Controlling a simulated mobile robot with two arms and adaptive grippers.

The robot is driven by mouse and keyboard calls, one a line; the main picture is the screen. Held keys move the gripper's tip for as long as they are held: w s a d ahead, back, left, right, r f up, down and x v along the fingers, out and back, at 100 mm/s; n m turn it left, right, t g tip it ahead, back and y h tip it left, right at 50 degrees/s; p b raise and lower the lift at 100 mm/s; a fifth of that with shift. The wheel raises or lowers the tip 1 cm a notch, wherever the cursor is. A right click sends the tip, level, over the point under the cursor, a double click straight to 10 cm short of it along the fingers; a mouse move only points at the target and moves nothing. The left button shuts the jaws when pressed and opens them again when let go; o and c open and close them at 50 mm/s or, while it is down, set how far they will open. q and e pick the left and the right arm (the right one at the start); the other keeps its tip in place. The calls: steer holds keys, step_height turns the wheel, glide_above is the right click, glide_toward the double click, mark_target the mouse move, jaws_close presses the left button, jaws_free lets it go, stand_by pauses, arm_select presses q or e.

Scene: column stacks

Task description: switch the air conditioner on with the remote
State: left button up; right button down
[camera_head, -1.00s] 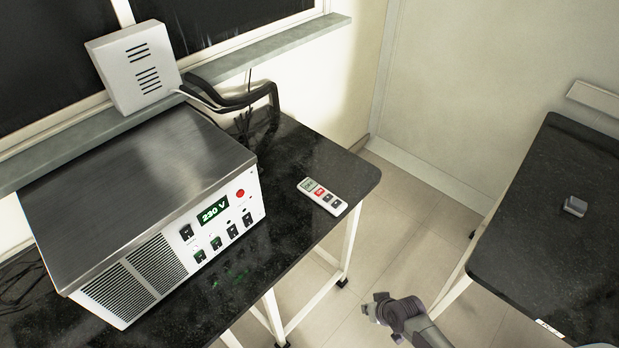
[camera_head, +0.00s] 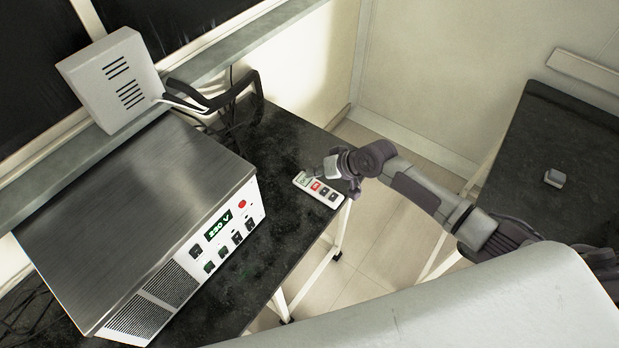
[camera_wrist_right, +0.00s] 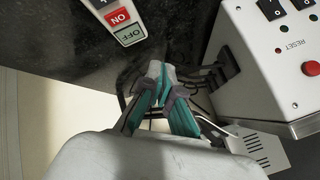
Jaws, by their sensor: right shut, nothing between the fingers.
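The white remote (camera_head: 320,188) lies flat on the black table, near its right edge. It has a small green-grey display, a red button and dark buttons. I cannot identify an air conditioner. My left gripper is not in view.
A large metal power unit (camera_head: 130,215) with a lit display stands left of the remote. A white slotted box (camera_head: 118,80) stands on the sill behind it, with dark cables (camera_head: 215,98) beside it. Another black table (camera_head: 560,130) at the right bears a small grey block (camera_head: 554,178).

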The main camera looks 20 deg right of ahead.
mark_target(318, 186)
steer(key=shift+w+d+r+m, duration=0.15)
steer(key=shift+w+d+r, duration=0.3)
steer(key=shift+w, duration=0.2)
steer(key=shift+w+d+r+m, duration=0.15)
steer(key=shift+w+d+r, duration=0.3)
steer(key=shift+w, duration=0.15)
steer(key=shift+f, duration=0.15)
step_height(318, 186, down, 8)
steer(key=b, duration=0.7)
steer(key=shift+f+b, duration=0.25)
steer(key=shift+b, duration=0.15)
steer(key=shift+f, duration=0.45)
